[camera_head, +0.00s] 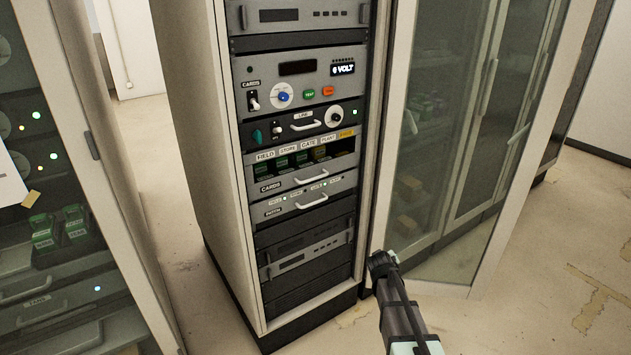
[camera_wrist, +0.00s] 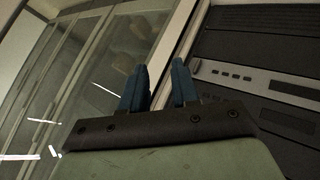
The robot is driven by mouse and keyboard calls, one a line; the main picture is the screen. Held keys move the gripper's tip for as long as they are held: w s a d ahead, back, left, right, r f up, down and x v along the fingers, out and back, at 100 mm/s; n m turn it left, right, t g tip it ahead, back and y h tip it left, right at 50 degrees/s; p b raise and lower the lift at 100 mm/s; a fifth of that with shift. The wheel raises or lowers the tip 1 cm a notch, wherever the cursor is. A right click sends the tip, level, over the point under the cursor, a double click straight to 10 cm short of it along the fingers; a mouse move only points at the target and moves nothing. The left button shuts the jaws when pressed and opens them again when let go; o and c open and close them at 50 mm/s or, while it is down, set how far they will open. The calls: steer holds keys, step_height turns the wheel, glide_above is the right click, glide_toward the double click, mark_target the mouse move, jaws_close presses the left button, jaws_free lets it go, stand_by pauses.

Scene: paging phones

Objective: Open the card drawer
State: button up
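The card drawer (camera_head: 270,187), labelled CARDS, is in the rack in the middle of the head view. It has a light curved handle (camera_head: 310,177), and several cards under the labels FIELD, STORE, GATE and PLANT show above its front. I cannot tell from this view whether it stands out at all. My gripper (camera_head: 380,262) is low at the rack's right front edge, below and right of the drawer and apart from its handle. In the wrist view, the two blue fingers (camera_wrist: 160,88) stand apart with nothing between them. The drawer handle is not seen there.
A PATCH drawer (camera_head: 272,211) with a similar handle sits just below. A glass-doored cabinet (camera_head: 440,130) stands right of the rack, and another cabinet (camera_head: 60,230) stands left. Floor (camera_head: 540,290) at lower right is clear.

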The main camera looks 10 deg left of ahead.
steer(key=w+a+r+n+t+y, duration=0.2)
steer(key=w+a+r+n+t, duration=0.15)
steer(key=w+r, duration=0.35)
steer(key=n+t+y, duration=0.2)
steer(key=n+y, duration=1.2)
steer(key=n, duration=0.3)
glide_toward(316, 178)
steer(key=shift+m+g, duration=0.25)
steer(key=x, duration=1)
steer(key=shift+w, duration=0.2)
jaws_close()
